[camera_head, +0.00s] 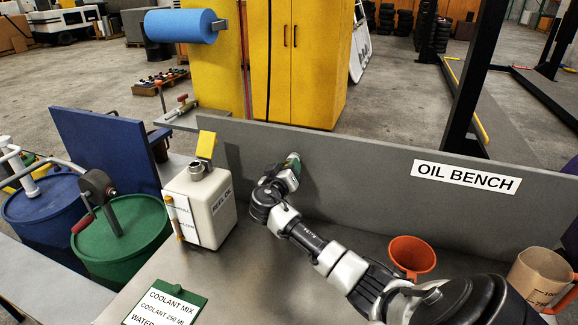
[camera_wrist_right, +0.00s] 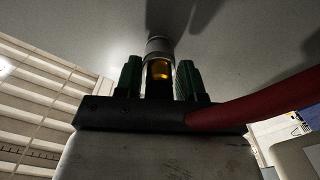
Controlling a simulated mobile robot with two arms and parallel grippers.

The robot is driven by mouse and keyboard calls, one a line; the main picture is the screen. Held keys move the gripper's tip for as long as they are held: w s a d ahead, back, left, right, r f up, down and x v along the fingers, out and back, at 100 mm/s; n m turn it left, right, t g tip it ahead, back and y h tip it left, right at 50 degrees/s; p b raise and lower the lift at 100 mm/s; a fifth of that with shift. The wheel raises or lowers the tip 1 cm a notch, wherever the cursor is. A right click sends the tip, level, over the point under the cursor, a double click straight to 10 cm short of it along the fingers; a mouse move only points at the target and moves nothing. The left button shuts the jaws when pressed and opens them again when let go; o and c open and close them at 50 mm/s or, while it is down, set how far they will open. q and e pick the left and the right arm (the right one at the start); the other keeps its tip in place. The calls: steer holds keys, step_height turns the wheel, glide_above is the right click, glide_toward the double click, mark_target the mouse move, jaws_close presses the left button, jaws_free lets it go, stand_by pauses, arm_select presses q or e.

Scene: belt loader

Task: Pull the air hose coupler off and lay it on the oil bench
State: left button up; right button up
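My right gripper (camera_head: 292,163) is at the back panel of the oil bench (camera_head: 350,245), its green fingers partly hidden by the wrist. In the right wrist view, my right gripper (camera_wrist_right: 160,78) has one green finger on each side of a metal piece with an amber band (camera_wrist_right: 160,68), which looks like the coupler. Its far end meets or nearly meets a grey surface. Whether the fingers press on it is unclear. A red hose (camera_wrist_right: 250,105) crosses at the right of that view. My left gripper is not in view.
An orange funnel (camera_head: 412,255) and a measuring jug (camera_head: 538,278) are at the right. A green clipboard (camera_head: 198,298) lies in front. Bare bench top lies between the can and my arm.

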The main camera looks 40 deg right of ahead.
steer(key=shift+d+r, duration=0.55)
steer(key=shift+r, duration=0.3)
jaws_close()
steer(key=shift+a+f, duration=0.6)
steer(key=shift+f, duration=0.15)
stand_by(0.4)
steer(key=shift+s, duration=0.1)
steer(key=shift+s+a, duration=0.15)
steer(key=shift+a, duration=0.1)
steer(key=shift+f, duration=0.1)
steer(key=shift+v, duration=1.5)
